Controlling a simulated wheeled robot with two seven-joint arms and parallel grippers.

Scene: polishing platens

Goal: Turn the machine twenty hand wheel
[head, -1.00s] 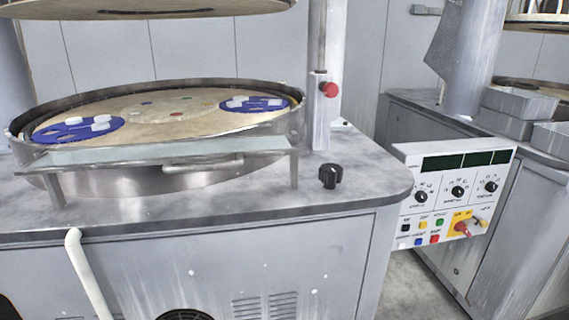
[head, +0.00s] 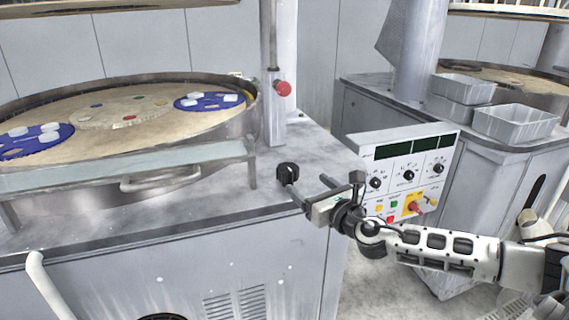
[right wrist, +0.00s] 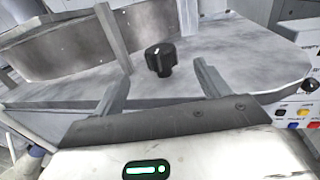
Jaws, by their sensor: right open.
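The hand wheel is a small black knob (head: 288,174) standing upright on the grey machine top (head: 318,150), near its right front corner. My right gripper (head: 309,184) comes in from the right, beside the knob in the head view. In the right wrist view the black knob (right wrist: 160,58) shows a white mark on top. It stands ahead of my right gripper's two spread fingers (right wrist: 162,72), roughly centred between them. The gripper is open and empty; I see no contact with the knob. My left gripper is not in view.
A round platen with blue carriers (head: 203,101) lies left behind a guard with a handle (head: 160,183). A post with a red button (head: 283,88) stands behind the knob. A control panel (head: 405,150) is at the right, behind my right arm. Grey bins (head: 515,124) sit farther back.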

